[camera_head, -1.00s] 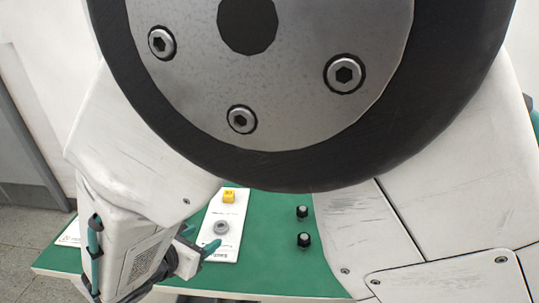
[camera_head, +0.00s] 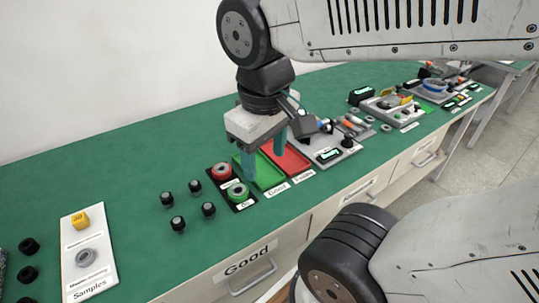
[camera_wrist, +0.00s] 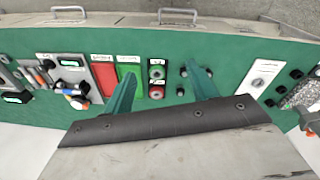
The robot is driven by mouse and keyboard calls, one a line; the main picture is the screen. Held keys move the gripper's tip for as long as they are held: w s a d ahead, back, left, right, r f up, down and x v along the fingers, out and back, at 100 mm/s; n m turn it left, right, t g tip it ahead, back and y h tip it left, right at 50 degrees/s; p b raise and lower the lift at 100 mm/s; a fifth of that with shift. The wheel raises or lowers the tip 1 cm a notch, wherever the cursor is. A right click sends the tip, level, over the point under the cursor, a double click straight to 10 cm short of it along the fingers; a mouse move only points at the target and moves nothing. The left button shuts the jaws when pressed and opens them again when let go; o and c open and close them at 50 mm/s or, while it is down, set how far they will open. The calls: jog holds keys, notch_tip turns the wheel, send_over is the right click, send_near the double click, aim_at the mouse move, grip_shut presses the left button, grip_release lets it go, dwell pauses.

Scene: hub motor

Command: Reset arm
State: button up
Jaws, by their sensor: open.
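My gripper (camera_head: 264,156) hangs over the green workbench with its teal fingers pointing down, in front of the green tray (camera_head: 268,176) and the red tray (camera_head: 287,158) in the head view. In the wrist view the two fingers of my gripper (camera_wrist: 160,76) are spread wide, with nothing between them. The gripper appears to be above the bench, holding nothing. The red button (camera_head: 221,171) and green button (camera_head: 239,192) sit beside the trays. My gripper hides part of the trays.
Several black knobs (camera_head: 178,223) stand left of the buttons. A white Samples board (camera_head: 92,268) with a yellow block (camera_head: 80,219) and a grey ring (camera_head: 86,257) lies farther left. Equipment boards (camera_head: 391,108) fill the right. The back left of the bench (camera_head: 120,150) is clear.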

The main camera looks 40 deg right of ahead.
jog(key=shift+s+m+t+y, duration=0.3)
jog(key=shift+s+m+y, duration=0.1)
jog(key=shift+s+m, duration=0.35)
dwell(0.8)
